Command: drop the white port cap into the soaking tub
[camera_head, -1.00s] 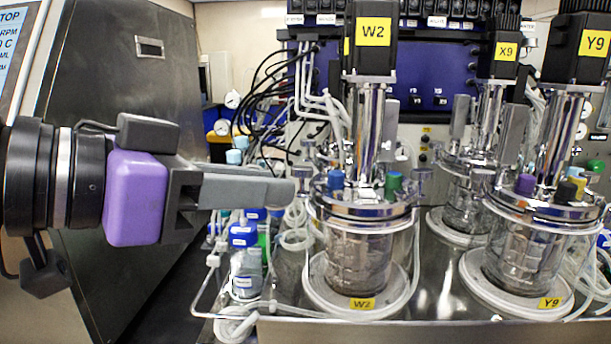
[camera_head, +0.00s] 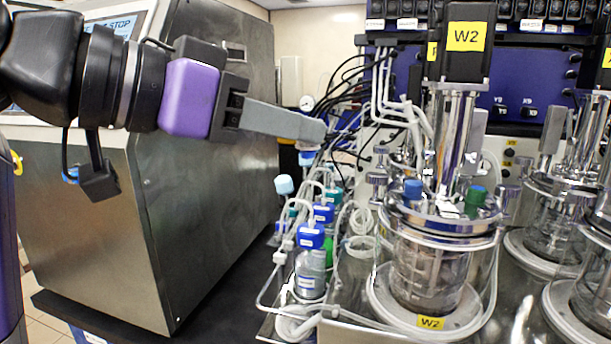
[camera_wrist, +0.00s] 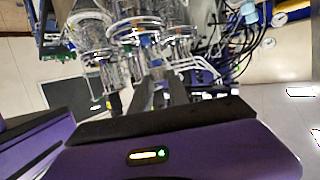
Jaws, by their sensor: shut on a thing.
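My gripper (camera_head: 318,130) shows side-on in the head view, raised in front of the metal cabinet and left of vessel W2. Its fingers are closed together. The white port cap is hidden at the fingertips and I cannot make out its shape. In the wrist view my gripper (camera_wrist: 163,88) points toward the glass vessels, with nothing distinct between the fingers. The soaking tub cannot be made out in either view.
Vessel W2 (camera_head: 425,265) has blue (camera_head: 413,188) and green (camera_head: 475,198) caps on its lid. Blue-capped bottles (camera_head: 310,265) and looped tubing stand left of it. A large metal cabinet (camera_head: 215,200) fills the left. More vessels (camera_head: 555,215) stand right.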

